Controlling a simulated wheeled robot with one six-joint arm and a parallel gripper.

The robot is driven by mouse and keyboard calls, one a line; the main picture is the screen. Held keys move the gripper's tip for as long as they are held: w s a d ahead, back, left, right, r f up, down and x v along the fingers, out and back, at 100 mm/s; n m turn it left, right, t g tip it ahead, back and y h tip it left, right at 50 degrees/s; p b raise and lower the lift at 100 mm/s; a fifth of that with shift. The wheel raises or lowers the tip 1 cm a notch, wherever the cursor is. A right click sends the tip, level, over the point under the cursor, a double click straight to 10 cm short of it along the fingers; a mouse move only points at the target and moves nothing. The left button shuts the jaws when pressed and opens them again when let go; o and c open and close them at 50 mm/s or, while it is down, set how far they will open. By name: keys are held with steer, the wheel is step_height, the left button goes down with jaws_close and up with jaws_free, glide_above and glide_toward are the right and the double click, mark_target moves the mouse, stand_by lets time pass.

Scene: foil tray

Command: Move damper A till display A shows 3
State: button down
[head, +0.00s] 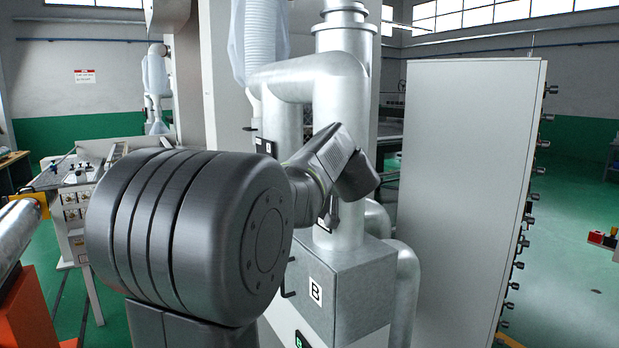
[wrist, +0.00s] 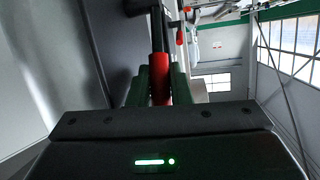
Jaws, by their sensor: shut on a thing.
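In the wrist view my gripper (wrist: 160,92) has its green fingers closed around a red handle (wrist: 160,78) on a dark rod. The rod runs up to a dark fitting at the top edge. I cannot read a letter on this handle. In the head view my fingers and the handle are hidden behind my arm, beside the silver duct pipe (head: 340,95). A small black plate (head: 265,147) shows on the left pipe, and its marks are too small to read. I cannot make out display A or its number.
A grey box labelled B (head: 345,290) sits low on the ducting. A green-lit display (head: 301,340) below it is cut off by the frame edge. A tall pale cabinet (head: 460,200) stands at right. A second red-tipped handle (wrist: 180,38) is farther off in the wrist view.

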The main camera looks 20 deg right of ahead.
steer(key=shift+f, duration=0.1)
steer(key=c, duration=1.6)
jaws_free()
steer(key=b+v, duration=0.4)
steer(key=v, duration=0.9)
steer(key=shift+s, duration=0.4)
